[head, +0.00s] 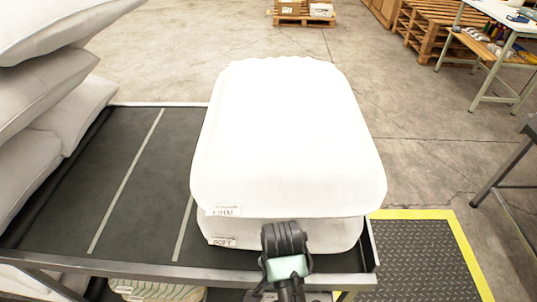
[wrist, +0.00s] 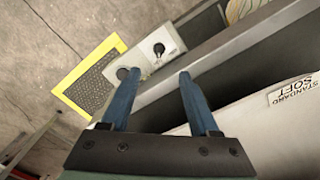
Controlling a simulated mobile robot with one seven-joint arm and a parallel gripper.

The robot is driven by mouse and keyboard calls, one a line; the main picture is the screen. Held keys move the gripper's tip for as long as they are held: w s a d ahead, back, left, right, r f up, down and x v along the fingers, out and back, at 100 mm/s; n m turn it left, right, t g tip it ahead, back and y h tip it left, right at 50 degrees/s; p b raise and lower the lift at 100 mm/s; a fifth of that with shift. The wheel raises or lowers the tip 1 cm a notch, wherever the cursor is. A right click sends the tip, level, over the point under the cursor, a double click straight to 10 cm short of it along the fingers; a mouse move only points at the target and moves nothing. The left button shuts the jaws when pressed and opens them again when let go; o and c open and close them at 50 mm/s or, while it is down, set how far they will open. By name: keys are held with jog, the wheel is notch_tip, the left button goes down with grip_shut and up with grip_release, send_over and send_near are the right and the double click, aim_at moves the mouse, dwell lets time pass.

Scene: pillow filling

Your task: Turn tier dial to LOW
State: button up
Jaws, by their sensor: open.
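A pale grey panel (wrist: 145,66) with two round dark dials shows in the wrist view. One dial (wrist: 123,73) is by the left fingertip, partly covered by it; the other dial (wrist: 158,49) has a pale mark and sits farther up and right. I cannot read any labels, so I cannot tell which is the tier dial or its setting. My gripper (wrist: 158,75) is open, its two blue fingers apart with nothing between them, above the panel's near side. I cannot tell whether the left finger touches the panel.
Two stacked white pillows (head: 290,130), tagged FIRM and SOFT, lie on a dark table (head: 125,170) with a metal rim. More pillows (head: 45,100) are piled at left. A yellow-edged mat (head: 425,250) lies on the floor at right.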

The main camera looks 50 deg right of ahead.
notch_tip(320, 180, down, 12)
jog(key=shift+s+b, duration=0.1)
jog(key=shift+b, duration=0.6)
grip_shut()
